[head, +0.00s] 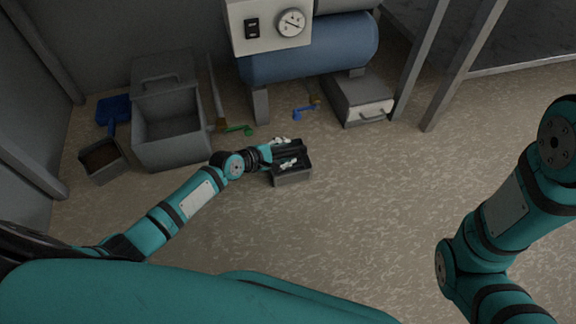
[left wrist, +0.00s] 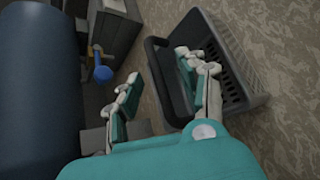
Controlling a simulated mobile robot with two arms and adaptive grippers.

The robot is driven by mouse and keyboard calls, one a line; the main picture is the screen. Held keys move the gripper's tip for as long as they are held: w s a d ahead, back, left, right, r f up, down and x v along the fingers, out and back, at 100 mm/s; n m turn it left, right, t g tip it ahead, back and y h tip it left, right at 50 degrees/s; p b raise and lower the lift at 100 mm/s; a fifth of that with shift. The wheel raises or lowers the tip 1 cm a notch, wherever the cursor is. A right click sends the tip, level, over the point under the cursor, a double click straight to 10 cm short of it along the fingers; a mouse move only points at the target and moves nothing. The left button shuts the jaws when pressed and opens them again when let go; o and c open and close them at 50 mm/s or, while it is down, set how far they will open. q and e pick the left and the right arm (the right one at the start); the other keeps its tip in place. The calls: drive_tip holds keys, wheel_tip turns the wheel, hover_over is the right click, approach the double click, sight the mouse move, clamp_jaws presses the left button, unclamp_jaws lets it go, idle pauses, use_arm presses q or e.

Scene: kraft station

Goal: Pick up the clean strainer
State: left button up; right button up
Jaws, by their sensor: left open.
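A slotted grey basket-like container (left wrist: 238,62), likely the strainer, sits on the floor in the left wrist view, with a dark, smooth-walled part (left wrist: 168,80) at its near side. I cannot tell whether these are one piece. In the head view the grey container (head: 292,179) is small, with a dark inside. My left gripper (head: 284,152) is over it, its fingers apart. In the left wrist view the left gripper (left wrist: 160,88) has one finger outside the dark wall and the other over the inside. Contact cannot be told. My right gripper is out of view.
A blue tank (head: 315,48) on legs stands behind, with a grey drawer box (head: 358,98) beside it. Small tools lie by the tank. Floor at right is clear.

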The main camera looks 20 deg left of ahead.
use_arm(q)
clamp_jaws()
idle(0.3)
drive_tip(key=shift+r, duration=0.1)
